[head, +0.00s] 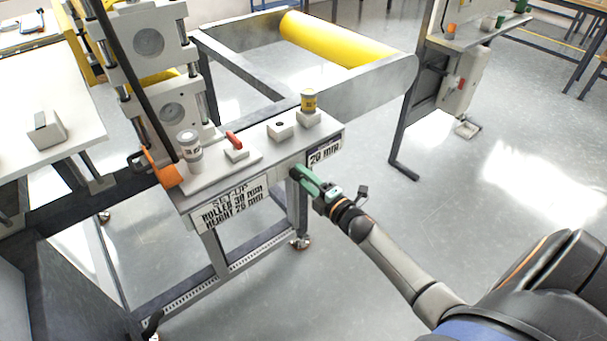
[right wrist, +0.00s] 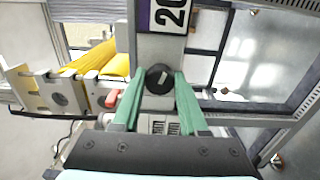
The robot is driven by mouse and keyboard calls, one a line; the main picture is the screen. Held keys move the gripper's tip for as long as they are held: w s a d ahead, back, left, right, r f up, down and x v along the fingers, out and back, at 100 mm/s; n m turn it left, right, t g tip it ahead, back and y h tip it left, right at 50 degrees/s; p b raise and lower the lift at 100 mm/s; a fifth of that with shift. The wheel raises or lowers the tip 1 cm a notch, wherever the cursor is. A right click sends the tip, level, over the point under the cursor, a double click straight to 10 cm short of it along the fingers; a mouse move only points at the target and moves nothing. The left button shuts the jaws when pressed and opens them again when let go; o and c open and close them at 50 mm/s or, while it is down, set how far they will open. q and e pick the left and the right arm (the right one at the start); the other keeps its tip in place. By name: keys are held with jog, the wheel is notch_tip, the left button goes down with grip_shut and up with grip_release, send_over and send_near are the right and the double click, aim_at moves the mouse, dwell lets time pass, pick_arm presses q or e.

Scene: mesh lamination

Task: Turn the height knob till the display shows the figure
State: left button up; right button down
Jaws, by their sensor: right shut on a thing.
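The round black height knob (right wrist: 159,79) sits between the green fingers of my right gripper (right wrist: 158,92) in the right wrist view. The gripper (head: 297,173) is shut on the knob at the front of the machine's shelf; there it mostly hides the knob. The display (head: 325,151) just above it seems to read 20 mm. My left gripper is out of view.
A yellow roll (head: 335,40) lies behind in the frame. The floor right of the machine is open.

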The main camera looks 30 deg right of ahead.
jog(key=m+p, duration=0.1)
jog(key=m, duration=0.3)
jog(key=shift+m, duration=0.3)
jog(key=m, duration=0.3)
jog(key=shift+f+p, duration=0.15)
jog(key=shift+p, duration=0.25)
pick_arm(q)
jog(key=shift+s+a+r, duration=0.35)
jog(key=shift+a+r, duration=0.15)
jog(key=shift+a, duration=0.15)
pick_arm(e)
jog(key=shift+a, duration=0.1)
jog(key=shift+m, duration=0.4)
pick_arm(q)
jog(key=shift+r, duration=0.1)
pick_arm(e)
jog(key=shift+c, duration=2.2)
grip_release()
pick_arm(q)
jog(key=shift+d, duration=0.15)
pick_arm(e)
jog(key=shift+s, duration=0.1)
